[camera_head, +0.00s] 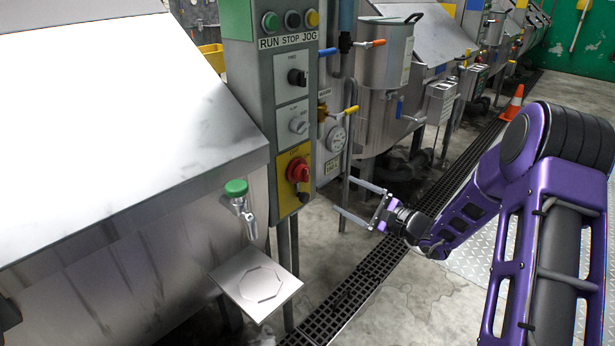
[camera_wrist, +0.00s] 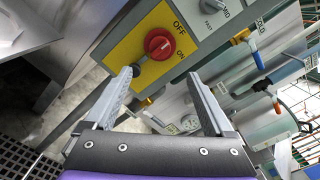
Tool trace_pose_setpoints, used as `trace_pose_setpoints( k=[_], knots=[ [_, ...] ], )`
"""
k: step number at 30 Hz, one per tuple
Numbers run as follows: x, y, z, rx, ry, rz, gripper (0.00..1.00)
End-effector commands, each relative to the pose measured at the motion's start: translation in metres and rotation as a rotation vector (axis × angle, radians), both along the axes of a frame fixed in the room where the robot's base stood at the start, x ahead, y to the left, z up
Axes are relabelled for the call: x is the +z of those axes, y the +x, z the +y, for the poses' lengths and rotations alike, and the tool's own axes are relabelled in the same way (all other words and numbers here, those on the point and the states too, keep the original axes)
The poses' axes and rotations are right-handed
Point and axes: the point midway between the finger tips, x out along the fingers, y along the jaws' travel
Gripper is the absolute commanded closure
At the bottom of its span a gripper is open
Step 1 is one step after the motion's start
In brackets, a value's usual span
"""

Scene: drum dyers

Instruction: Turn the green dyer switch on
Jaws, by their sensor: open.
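The red rotary switch (camera_head: 298,171) sits on a yellow plate (camera_head: 285,198) low on the grey control column with a green top (camera_head: 236,18). In the wrist view the red switch (camera_wrist: 160,43) shows on the yellow plate, between printed OFF and ON labels. Which label it points to is hard to tell. My gripper (camera_head: 342,193) is open and empty, to the right of the switch and apart from it in the head view. In the wrist view my gripper (camera_wrist: 158,76) has its two fingers spread, with the switch beyond and above their tips.
Black and grey knobs (camera_head: 298,77) sit above the switch on the column. A pressure gauge (camera_head: 336,138) and a yellow-handled valve (camera_head: 350,110) are close by on the right. A green-capped tap (camera_head: 236,188) and a metal shelf (camera_head: 256,283) stand left. A floor grate (camera_head: 350,292) runs below.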

Motion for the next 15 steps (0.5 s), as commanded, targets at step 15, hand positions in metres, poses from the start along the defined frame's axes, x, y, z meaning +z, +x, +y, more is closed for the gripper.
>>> trace_pose_setpoints(
  k=[15],
  knots=[
    [-0.001, 0.068, 0.089, 0.004, -0.003, -0.003, 0.12]
  ],
)
